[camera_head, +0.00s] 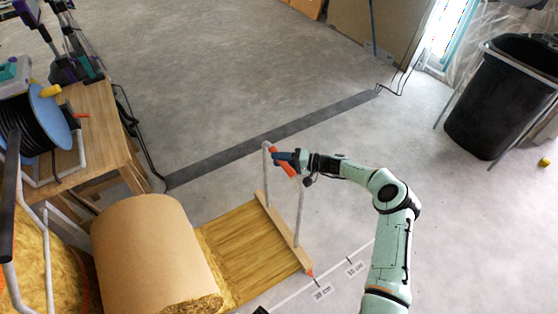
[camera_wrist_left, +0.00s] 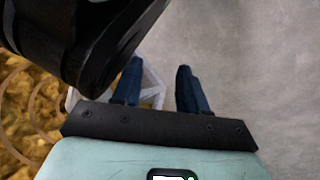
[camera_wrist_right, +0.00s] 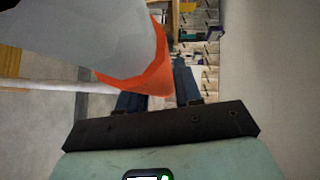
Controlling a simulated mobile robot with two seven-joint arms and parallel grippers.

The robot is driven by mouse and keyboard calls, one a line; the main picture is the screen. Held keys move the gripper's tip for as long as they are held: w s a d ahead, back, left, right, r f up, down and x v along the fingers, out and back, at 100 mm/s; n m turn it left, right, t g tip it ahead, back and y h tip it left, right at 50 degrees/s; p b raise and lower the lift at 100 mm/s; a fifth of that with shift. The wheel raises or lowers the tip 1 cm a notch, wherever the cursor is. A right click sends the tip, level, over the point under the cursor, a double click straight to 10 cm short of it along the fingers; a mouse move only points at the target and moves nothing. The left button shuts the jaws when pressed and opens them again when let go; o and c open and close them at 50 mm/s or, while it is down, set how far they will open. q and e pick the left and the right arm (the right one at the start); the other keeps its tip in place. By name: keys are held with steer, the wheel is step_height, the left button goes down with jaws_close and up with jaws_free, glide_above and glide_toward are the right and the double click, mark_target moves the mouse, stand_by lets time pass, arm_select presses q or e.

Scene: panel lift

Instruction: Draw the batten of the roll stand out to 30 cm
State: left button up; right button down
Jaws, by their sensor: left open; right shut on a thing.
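The roll stand holds a large brown-faced roll (camera_head: 150,255). A sheet of yellow wool (camera_head: 240,243) runs from it along the floor to the wooden batten (camera_head: 282,233). A pale tube handle (camera_head: 301,205) with an orange grip (camera_head: 284,166) rises from the batten. The batten's red tip (camera_head: 310,273) is close to a tick on the white floor scale (camera_head: 340,262); the nearer label seems to read 30 cm. My right gripper (camera_head: 282,157) is shut on the orange grip, which also shows in the right wrist view (camera_wrist_right: 150,78). My left gripper (camera_wrist_left: 158,80) is open and empty.
A wooden bench (camera_head: 95,125) with a cable reel (camera_head: 40,120) stands at the left. A dark strip (camera_head: 270,138) crosses the floor behind the handle. A black bin (camera_head: 500,100) stands at the upper right. The floor beyond the batten is clear.

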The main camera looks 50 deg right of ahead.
steer(key=shift+d, duration=0.15)
steer(key=c, duration=0.9)
jaws_free()
steer(key=shift+o, duration=0.2)
steer(key=shift+s, duration=0.1)
arm_select(q)
steer(key=w+d+r+t+p, duration=0.1)
steer(key=w+r+p, duration=0.2)
steer(key=w+r, duration=0.1)
steer(key=shift+w+r+t, duration=0.25)
steer(key=shift+r+t, duration=0.05)
steer(key=shift+r, duration=0.2)
arm_select(e)
steer(key=v, duration=1.3)
steer(key=shift+s, duration=0.15)
